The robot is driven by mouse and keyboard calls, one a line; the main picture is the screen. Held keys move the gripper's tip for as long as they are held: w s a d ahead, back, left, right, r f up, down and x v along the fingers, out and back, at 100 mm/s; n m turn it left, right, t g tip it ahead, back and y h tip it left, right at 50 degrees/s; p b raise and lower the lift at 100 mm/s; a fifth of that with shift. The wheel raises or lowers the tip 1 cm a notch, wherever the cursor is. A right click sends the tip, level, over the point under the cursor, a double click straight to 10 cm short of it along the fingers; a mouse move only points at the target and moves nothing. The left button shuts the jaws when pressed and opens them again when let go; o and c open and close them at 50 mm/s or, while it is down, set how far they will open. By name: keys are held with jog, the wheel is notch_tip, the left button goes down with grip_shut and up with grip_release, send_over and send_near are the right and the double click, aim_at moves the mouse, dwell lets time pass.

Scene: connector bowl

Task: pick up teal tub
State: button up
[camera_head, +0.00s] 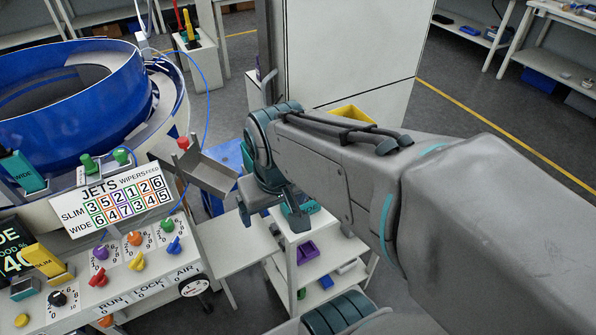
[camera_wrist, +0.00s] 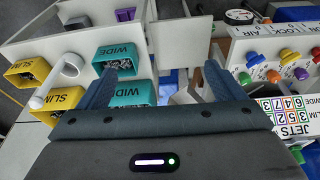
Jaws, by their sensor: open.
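Two teal tubs labelled WIDE show in the wrist view, an upper one (camera_wrist: 128,50) and a lower one (camera_wrist: 144,92), both holding small dark parts. My gripper (camera_wrist: 161,67) is open and empty; its left finger covers part of both tubs, and its right finger is well to their right. In the head view my gripper (camera_head: 268,205) hangs over the white cart, where a teal tub (camera_head: 299,208) shows partly behind it. I cannot tell the height of my fingers above the cart.
Yellow SLIM tubs (camera_wrist: 29,70) and a white cylinder (camera_wrist: 73,65) stand beside the teal tubs. A grey chute (camera_head: 207,172) and the control panel (camera_head: 122,262) lie left of my gripper. A purple tub (camera_head: 307,252) is on a lower shelf. A blue bowl (camera_head: 75,100) stands at left.

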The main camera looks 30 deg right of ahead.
jog(key=shift+o, duration=0.6)
jog(key=w+d+f+g+p, duration=0.1)
jog(key=w+d, duration=0.4)
jog(key=w, duration=0.2)
jog(key=shift+d+f+g+h+p, duration=0.15)
jog(key=shift+d+g+h+p, duration=0.2)
jog(key=shift+g+h, duration=0.05)
jog(key=w+d+f+g+y+p, duration=0.1)
jog(key=w+d+f, duration=0.3)
jog(key=d, duration=0.2)
jog(key=f, duration=1.3)
jog(key=shift+w+f, duration=0.2)
jog(key=shift+w, duration=0.05)
jog(key=c, duration=0.7)
